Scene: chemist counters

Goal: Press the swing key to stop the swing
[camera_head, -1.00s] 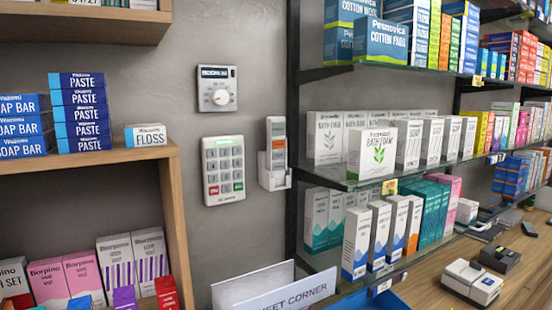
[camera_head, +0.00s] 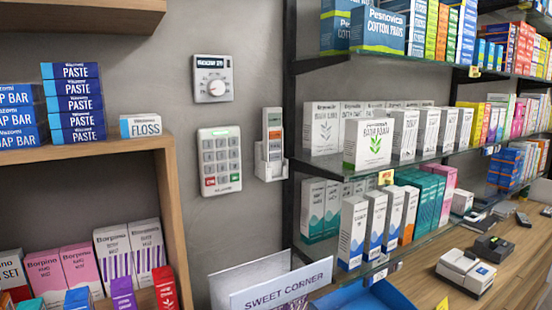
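No key labelled swing can be read in the camera_head view. A white wall keypad (camera_head: 220,160) with several grey keys, a red key at its lower left and a green key at its lower right is mounted on the grey wall. Above it is a grey wall panel (camera_head: 213,78) with a round dial and a small dark display, its text too small to read surely. To the right, a slim white unit (camera_head: 272,130) with grey and orange parts sits in a white wall holder (camera_head: 270,168). Neither of my grippers is in view.
A wooden shelf (camera_head: 172,205) with boxes stands at the left. Glass shelves (camera_head: 345,178) of boxes run along the right. A white SWEET CORNER sign (camera_head: 281,290) and a blue tray (camera_head: 365,299) are at the bottom.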

